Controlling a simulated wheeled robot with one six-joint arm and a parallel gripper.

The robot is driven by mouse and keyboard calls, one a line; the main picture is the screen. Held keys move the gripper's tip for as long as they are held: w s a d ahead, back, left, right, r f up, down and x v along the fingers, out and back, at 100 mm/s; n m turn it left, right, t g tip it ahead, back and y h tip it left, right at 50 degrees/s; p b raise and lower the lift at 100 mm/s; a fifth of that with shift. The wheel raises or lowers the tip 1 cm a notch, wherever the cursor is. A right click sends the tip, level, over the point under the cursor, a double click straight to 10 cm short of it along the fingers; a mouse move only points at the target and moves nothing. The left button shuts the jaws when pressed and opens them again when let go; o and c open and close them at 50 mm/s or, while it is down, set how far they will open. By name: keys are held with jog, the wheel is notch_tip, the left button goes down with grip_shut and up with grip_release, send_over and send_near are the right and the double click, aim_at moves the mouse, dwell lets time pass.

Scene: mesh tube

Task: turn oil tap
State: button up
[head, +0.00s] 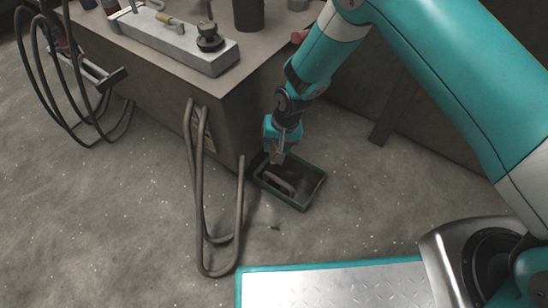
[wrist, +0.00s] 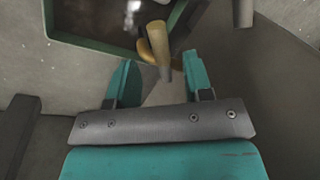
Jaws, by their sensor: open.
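The oil tap (wrist: 158,42) shows in the wrist view as a yellowish, brass-coloured lever, with another yellowish part close beside it. It lies just beyond and between the two teal fingers of my gripper (wrist: 160,76). The fingers are apart, with nothing held between them. In the head view my gripper (head: 279,154) points down beside the bench's lower corner, over the back-left end of a green tray. I cannot make out the tap in the head view; my gripper appears to cover that area.
The dark green tray (head: 309,207) stands on the floor against the bench (head: 225,115), with a pale curved item and dark contents inside. Bent grey pipes or hoses (head: 200,180) stand left of it. Black cables (head: 55,110) hang farther left. The floor in front is mostly clear.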

aim_at(273, 152)
jog(key=shift+a+f+b, duration=0.2)
jog(key=shift+f+b, duration=0.2)
jog(key=shift+f, duration=0.55)
jog(key=shift+a+f+b, duration=0.2)
jog(key=shift+f+b, duration=0.15)
jog(key=shift+f, duration=0.55)
grip_shut()
